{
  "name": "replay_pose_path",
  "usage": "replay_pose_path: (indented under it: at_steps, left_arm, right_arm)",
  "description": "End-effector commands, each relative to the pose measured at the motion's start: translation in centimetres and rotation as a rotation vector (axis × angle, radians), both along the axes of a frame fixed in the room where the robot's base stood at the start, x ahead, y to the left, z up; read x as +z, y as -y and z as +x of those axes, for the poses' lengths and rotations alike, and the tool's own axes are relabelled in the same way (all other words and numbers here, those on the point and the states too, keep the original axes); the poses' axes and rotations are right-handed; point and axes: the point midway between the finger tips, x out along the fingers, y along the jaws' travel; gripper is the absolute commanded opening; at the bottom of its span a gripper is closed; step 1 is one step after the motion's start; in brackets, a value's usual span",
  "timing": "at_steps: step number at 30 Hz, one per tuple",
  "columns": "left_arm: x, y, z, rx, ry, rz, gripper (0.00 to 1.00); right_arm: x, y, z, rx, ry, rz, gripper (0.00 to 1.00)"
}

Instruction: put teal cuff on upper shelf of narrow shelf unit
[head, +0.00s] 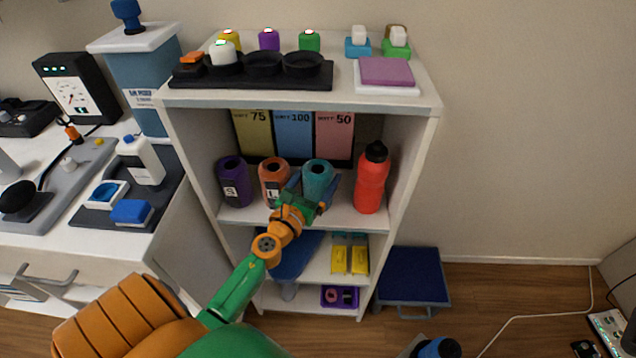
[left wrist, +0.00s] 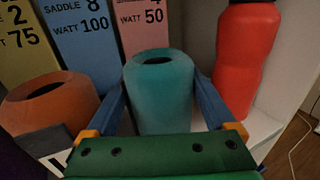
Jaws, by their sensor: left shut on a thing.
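The teal cuff (head: 318,178) is upright in the shelf bay below the top board of the narrow shelf unit (head: 300,98), between an orange cuff (head: 273,178) marked L and a red bottle (head: 372,180). My left gripper (head: 312,190) is shut on it, with one blue finger on each side. The left wrist view shows the teal cuff (left wrist: 160,95) between the fingers, its open top facing up. The cuff's base is hidden behind the gripper, so I cannot tell whether it touches the shelf board.
A purple cuff (head: 235,182) marked S stands left of the orange one. Labelled cards (head: 293,132) stand behind. A black tray (head: 250,75) and a pink block (head: 386,72) are on top. Yellow boxes (head: 350,260) sit on the board below. A blue platform (head: 413,277) is at the right.

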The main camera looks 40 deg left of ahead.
Motion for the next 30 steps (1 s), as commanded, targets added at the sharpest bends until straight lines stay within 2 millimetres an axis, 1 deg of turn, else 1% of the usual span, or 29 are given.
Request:
replay_pose_path:
  at_steps: [2, 5, 6, 7, 13, 15, 17, 20, 21, 27, 30]
  left_arm:
    - [0.1, 0.0, 0.0, 0.0, 0.001, 0.0, 0.14]
    - [-0.2, 0.0, 0.0, 0.0, 0.001, 0.0, 0.14]
    - [-0.1, 0.0, 0.0, 0.0, 0.0, 0.0, 0.97]
    - [-0.1, 0.0, 0.0, 0.0, 0.0, 0.0, 1.0]
    - [-0.1, 0.0, 0.0, -0.001, 0.0, 0.0, 1.0]
    - [0.4, 0.0, 0.0, -0.001, 0.0, -0.001, 1.0]
    - [0.1, 0.1, -0.5, -0.001, -0.001, 0.0, 1.0]
    - [-0.1, 0.4, -2.3, -0.002, -0.003, -0.001, 1.0]
    - [0.0, 0.5, -3.2, -0.002, -0.003, -0.001, 1.0]
    - [-0.4, 1.2, -7.6, -0.001, -0.003, -0.001, 1.0]
    - [-0.3, 1.5, -9.4, -0.001, -0.002, 0.001, 1.0]
  right_arm:
    - [0.1, 0.1, 0.0, 0.0, 0.0, -0.001, 0.5]
    - [-0.3, 0.1, 0.0, 0.0, -0.001, -0.002, 0.5]
    - [-0.2, 0.1, 0.0, 0.0, -0.001, -0.002, 0.5]
    - [-0.1, 0.1, 0.0, 0.0, -0.001, -0.002, 0.5]
    - [-0.1, 0.2, 0.0, 0.0, -0.001, -0.002, 0.5]
    - [0.4, 0.2, 0.0, 0.0, -0.001, -0.002, 0.5]
    - [0.1, 0.2, 0.0, 0.0, -0.001, -0.002, 0.5]
    - [-0.1, 0.2, 0.0, 0.0, -0.001, -0.002, 0.5]
    - [-0.2, 0.1, 0.0, 0.0, -0.001, -0.002, 0.5]
    - [-1.8, 0.1, 0.0, 0.0, -0.001, -0.002, 0.5]
    - [-2.6, 0.1, 0.0, 0.0, -0.001, -0.002, 0.5]
